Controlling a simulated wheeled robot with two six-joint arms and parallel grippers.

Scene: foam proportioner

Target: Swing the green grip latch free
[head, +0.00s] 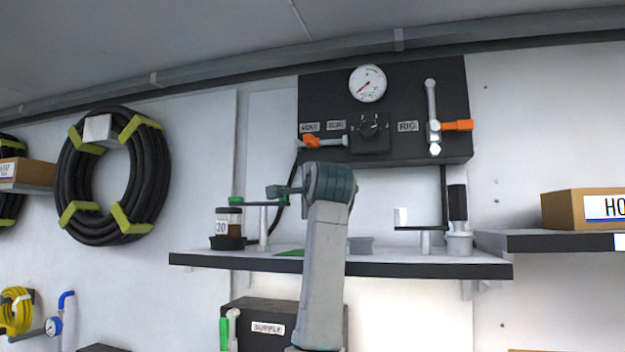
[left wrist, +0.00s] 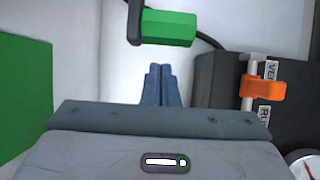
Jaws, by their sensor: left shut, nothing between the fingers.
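The green grip latch (head: 237,201) is at the left of the shelf in the head view, its green grip by the top of a dark bottle (head: 236,221). A thin arm runs from the grip toward a short post (head: 263,228). My left gripper (head: 272,191) points left, near the right part of the latch arm. In the left wrist view its fingers (left wrist: 158,88) are shut and empty. The green grip (left wrist: 168,28) lies beyond the fingertips, with a visible gap in the picture. My right gripper is not in view.
A black panel (head: 385,95) with a gauge, knob and orange-handled valves (head: 455,125) is behind the shelf (head: 430,268). A similar arm with a white grip (head: 401,217) and a dark bottle (head: 458,202) stand at the right. A supply box (head: 268,312) is below.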

